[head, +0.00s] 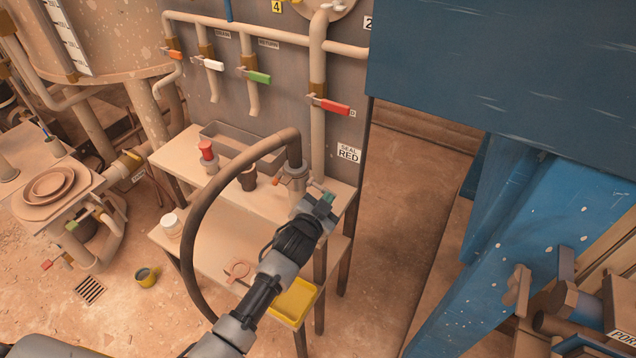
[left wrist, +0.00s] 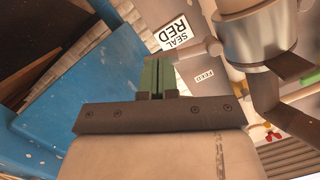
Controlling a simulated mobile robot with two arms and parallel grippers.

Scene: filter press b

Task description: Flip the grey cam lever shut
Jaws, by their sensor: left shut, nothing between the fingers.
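The hose coupling (head: 294,178) hangs at the end of a thick dark hose above the upper shelf, just left of my left gripper. In the left wrist view the coupling (left wrist: 258,38) is a large grey-brown cylinder at upper right. A dull grey lever-like arm (left wrist: 300,122) slants out below it; I cannot tell for sure that this is the grey cam lever. My left gripper (head: 328,198) is beside the coupling. Its green fingers are together and empty in the left wrist view (left wrist: 157,76); whether they touch a lever is unclear. My right gripper is not in view.
The hose (head: 190,225) loops left of my left arm. The shelf (head: 240,198) carries a red-topped item (head: 208,155), a dark cup (head: 247,178) and a grey tray (head: 225,145). A yellow tray (head: 295,300) lies lower. A blue frame (head: 540,240) stands right, with open floor between.

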